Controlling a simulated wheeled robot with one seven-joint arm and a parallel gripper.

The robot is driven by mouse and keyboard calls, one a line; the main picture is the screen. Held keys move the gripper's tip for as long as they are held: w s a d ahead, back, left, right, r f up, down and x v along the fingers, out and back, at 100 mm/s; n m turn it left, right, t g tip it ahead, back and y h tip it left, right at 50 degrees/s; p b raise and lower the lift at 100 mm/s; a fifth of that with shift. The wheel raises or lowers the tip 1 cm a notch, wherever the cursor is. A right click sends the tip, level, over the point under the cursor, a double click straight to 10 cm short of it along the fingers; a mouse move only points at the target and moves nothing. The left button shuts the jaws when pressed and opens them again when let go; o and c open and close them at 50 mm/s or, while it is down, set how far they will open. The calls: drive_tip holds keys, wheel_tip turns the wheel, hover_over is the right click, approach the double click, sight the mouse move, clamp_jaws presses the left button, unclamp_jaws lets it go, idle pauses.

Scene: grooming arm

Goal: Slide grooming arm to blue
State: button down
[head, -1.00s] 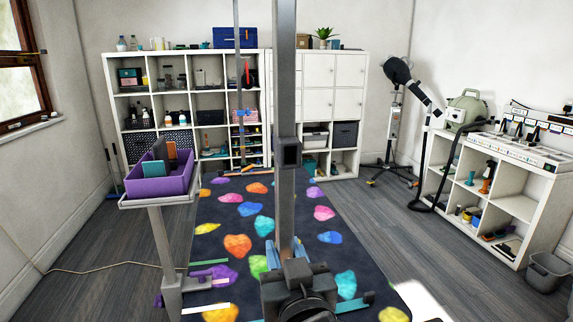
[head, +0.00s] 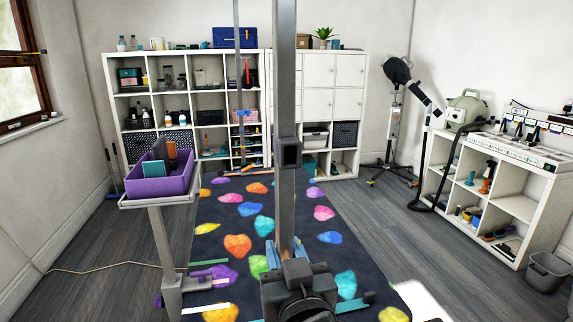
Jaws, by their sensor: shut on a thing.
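The grooming arm's grey upright post (head: 285,205) stands in the centre of the head view, with a dark square collar (head: 288,152) partway up it. My gripper (head: 296,270) is dark, at the bottom centre, and is shut on the foot of the post. Its fingertips are mostly hidden behind its own body. The gripper is between the white and teal-blue strips in the picture. Which strip the arm's foot lines up with cannot be told.
A purple bin (head: 160,186) with upright items sits on a stand at the left. A dark mat (head: 285,208) with bright coloured patches lies behind the post. White shelves (head: 190,52) line the back wall, and a dryer stand (head: 393,125) and low white unit (head: 515,206) are right.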

drive_tip(key=shift+f, duration=0.15)
drive_tip(key=shift+f+b, duration=1.75)
drive_tip(key=shift+f, duration=0.3)
drive_tip(key=shift+f+b, duration=1.7)
drive_tip(key=shift+f, duration=0.25)
drive_tip(key=shift+f+b, duration=1.75)
drive_tip(key=shift+f, duration=0.35)
drive_tip(key=shift+f+b, duration=1.7)
drive_tip(key=shift+f, duration=0.15)
